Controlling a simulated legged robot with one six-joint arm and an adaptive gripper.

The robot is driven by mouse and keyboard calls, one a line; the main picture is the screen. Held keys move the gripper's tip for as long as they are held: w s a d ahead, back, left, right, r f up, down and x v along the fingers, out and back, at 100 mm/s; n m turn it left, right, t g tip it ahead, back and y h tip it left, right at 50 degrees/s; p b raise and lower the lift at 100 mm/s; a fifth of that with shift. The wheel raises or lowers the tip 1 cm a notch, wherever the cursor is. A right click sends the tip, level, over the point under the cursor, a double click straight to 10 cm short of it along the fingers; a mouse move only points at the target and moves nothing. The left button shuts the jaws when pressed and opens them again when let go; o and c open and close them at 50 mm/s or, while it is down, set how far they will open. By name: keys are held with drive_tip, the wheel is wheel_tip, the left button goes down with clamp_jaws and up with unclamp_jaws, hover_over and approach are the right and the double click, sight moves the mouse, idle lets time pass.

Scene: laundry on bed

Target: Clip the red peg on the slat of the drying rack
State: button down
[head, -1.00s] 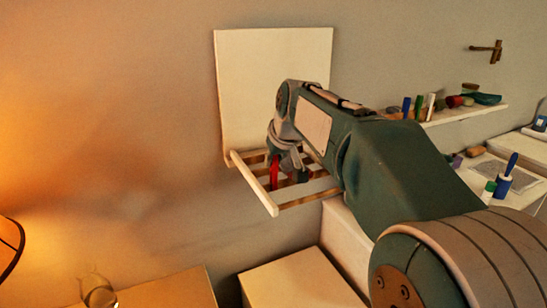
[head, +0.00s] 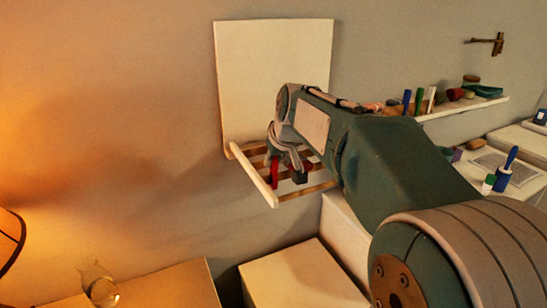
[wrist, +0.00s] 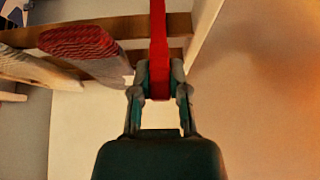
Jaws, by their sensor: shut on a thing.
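The red peg (wrist: 159,45) is held between the fingertips of my gripper (wrist: 160,82) in the wrist view, pointing away from me. In the head view the red peg (head: 275,172) shows at my gripper (head: 287,168), among the bars of the drying rack (head: 253,176). In the wrist view the peg crosses in front of a brown wooden slat (wrist: 185,25). I cannot tell whether the peg's jaws are around the slat or only beside it. My arm hides part of the rack in the head view.
A red and pale cloth item (wrist: 82,45) lies close left of the peg over the slats. The white back panel (head: 275,75) rises behind the rack. A wall shelf (head: 470,108) with small items is at the right. A pale box-like surface (head: 300,280) stands below.

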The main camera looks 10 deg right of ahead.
drive_tip(key=shift+f, duration=0.35)
drive_tip(key=c, duration=0.5)
unclamp_jaws()
drive_tip(key=shift+c, duration=0.2)
drive_tip(key=v, duration=1.1)
drive_tip(key=shift+s+r, duration=0.25)
drive_tip(key=shift+r, duration=0.05)
drive_tip(key=shift+s, duration=0.1)
